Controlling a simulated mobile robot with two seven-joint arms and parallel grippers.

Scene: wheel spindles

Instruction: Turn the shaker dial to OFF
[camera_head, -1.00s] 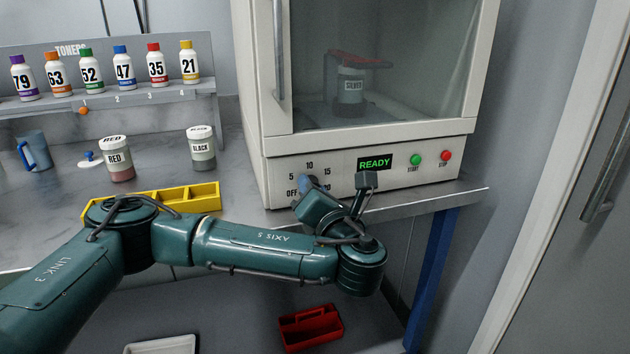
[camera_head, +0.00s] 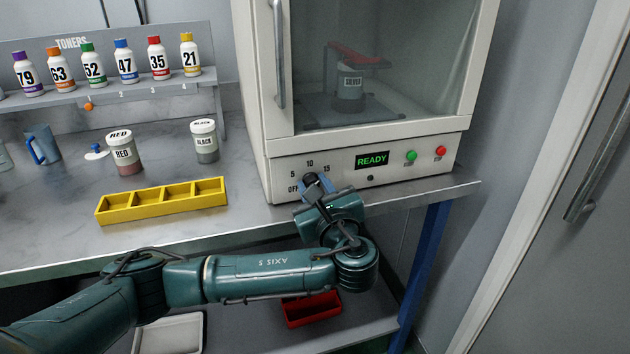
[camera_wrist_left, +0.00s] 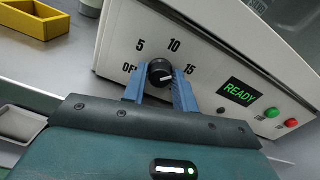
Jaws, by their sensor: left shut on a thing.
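The shaker dial is a round black knob (camera_wrist_left: 160,72) on the front panel of the pale shaker cabinet (camera_head: 345,160). Printed marks OFF, 5, 10 and 15 run around it. A small pale mark seems to show on the knob's lower right side, away from OFF; it is too small to read surely. My left gripper (camera_head: 314,182) is at the panel, its blue fingers shut on the dial, one on each side in the left wrist view (camera_wrist_left: 158,88). The fingers hide part of the dial and its lower marks in the head view. My right gripper is out of view.
The green READY display (camera_head: 372,160), green START button (camera_head: 411,156) and red button (camera_head: 440,152) lie right of the dial. A yellow divided tray (camera_head: 118,214) and labelled jars stand left on the bench. A red bin (camera_head: 312,318) is on the lower shelf.

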